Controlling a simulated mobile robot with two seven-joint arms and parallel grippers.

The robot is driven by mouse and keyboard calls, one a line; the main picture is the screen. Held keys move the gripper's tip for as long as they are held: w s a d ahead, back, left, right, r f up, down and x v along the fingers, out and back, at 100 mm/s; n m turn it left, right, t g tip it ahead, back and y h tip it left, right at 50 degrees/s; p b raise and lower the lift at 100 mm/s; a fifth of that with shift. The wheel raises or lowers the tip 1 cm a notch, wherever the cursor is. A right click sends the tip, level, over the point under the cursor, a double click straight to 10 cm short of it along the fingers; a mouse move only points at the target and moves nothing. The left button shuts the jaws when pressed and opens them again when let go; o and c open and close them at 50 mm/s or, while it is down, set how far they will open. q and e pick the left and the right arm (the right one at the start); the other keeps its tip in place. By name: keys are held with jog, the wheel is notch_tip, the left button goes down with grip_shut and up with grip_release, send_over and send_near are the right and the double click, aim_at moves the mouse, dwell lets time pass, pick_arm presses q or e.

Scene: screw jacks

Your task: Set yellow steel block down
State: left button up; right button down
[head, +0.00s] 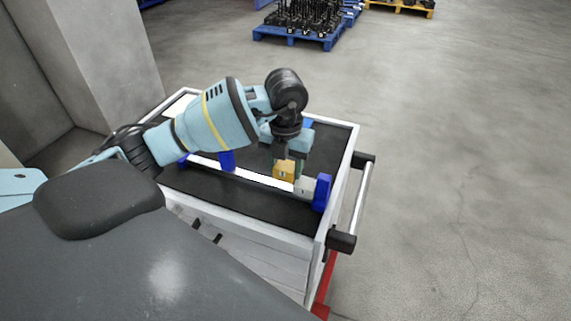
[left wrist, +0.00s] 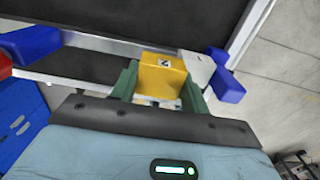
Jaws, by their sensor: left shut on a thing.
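The yellow steel block (head: 284,171) is between the fingers of my left gripper (head: 290,166), over the cart's black top near its right end. In the left wrist view the block (left wrist: 162,75) shows a small dark mark on its face, with a green finger of my left gripper (left wrist: 160,88) on each side. The gripper is shut on it. I cannot tell whether the block's underside touches the surface. My right gripper is not in view.
A white bar (head: 250,178) with blue end pieces (head: 322,192) lies along the cart top (head: 240,204). A light grey block (head: 304,187) sits next to the yellow one. A handle (head: 361,201) is at the cart's right. Loaded pallets (head: 296,38) stand far back on open floor.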

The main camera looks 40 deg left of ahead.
aim_at(286, 165)
pick_arm(q)
jog(key=shift+f, duration=0.55)
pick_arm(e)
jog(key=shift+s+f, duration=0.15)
pick_arm(q)
jog(key=o, duration=1.3)
jog(key=shift+s+f, duration=0.1)
jog(key=shift+o, duration=0.2)
jog(key=shift+f, duration=0.1)
notch_tip(286, 165, up, 14)
jog(key=p, duration=0.1)
jog(key=shift+f, duration=0.25)
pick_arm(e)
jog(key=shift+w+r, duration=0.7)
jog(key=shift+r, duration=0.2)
